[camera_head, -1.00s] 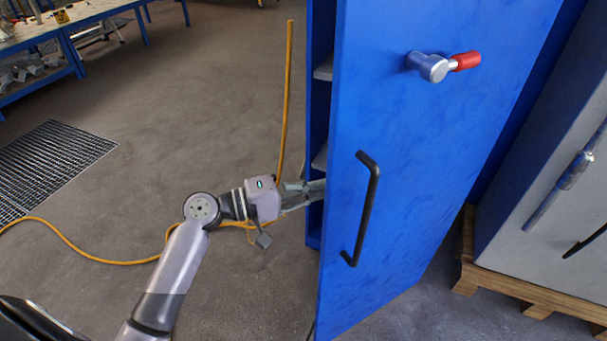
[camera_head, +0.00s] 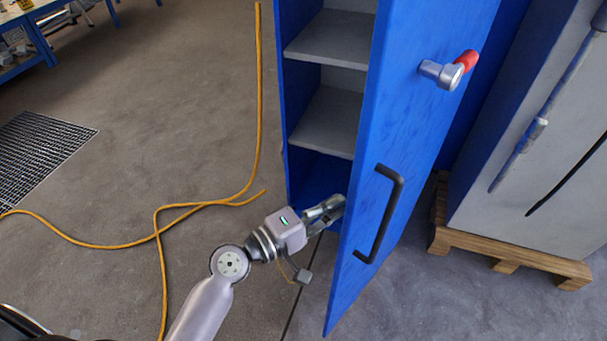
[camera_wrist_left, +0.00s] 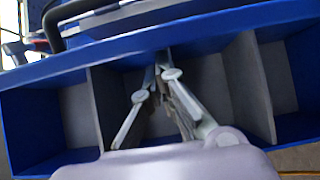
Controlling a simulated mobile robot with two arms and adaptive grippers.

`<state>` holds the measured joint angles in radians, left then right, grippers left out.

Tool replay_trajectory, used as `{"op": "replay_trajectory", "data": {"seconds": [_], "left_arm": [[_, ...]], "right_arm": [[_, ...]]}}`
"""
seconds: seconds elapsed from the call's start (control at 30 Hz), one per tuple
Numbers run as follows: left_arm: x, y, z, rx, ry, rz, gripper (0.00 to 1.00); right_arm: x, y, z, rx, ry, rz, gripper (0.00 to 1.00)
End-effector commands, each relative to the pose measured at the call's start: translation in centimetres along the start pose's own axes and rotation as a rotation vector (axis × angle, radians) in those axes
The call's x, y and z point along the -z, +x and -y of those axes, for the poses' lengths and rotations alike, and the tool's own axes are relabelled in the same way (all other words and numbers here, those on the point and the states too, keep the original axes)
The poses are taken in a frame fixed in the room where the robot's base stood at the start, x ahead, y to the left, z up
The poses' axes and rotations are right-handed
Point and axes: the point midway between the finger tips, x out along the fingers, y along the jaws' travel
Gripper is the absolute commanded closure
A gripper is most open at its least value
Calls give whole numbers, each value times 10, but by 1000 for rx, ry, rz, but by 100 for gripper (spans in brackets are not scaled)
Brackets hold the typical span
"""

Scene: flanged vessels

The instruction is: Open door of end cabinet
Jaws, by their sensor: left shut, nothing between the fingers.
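The blue end cabinet (camera_head: 296,120) stands partly open in the head view, with grey shelves (camera_head: 335,40) showing inside. Its blue door (camera_head: 425,110) is swung out toward me and carries a black bar handle (camera_head: 398,205) and a latch with a red grip (camera_head: 466,60) on its outer face. My left gripper (camera_head: 338,203) is shut and empty, at the inner side of the door near its free edge, low down. I cannot tell whether it touches the door. In the left wrist view the gripper (camera_wrist_left: 165,75) shows in front of the cabinet's shelves (camera_wrist_left: 248,85). My right gripper is out of view.
A grey cabinet (camera_head: 535,150) on a wooden pallet (camera_head: 500,250) stands to the right. A yellow hose (camera_head: 160,240) lies on the floor at left, near a floor grate (camera_head: 45,150). The floor between them and the cabinet is mostly clear.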

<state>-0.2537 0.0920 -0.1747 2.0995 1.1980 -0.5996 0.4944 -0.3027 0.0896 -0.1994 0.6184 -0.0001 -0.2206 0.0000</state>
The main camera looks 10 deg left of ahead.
Motion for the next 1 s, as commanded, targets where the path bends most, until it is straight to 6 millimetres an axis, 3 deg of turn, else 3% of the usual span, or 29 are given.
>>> {"op": "replay_trajectory", "data": {"seconds": [0.03, 0.2, 0.4, 1.0], "left_arm": [[-17, 2, -6, -1, -7, -20, 100], [-63, 14, -6, -4, -3, -55, 100], [-96, 24, -6, -7, 2, -55, 100], [-98, 28, -6, -7, 6, -56, 100]], "right_arm": [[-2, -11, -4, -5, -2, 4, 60], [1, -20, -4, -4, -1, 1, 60], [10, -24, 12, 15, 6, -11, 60], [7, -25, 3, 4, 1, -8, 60]]}}
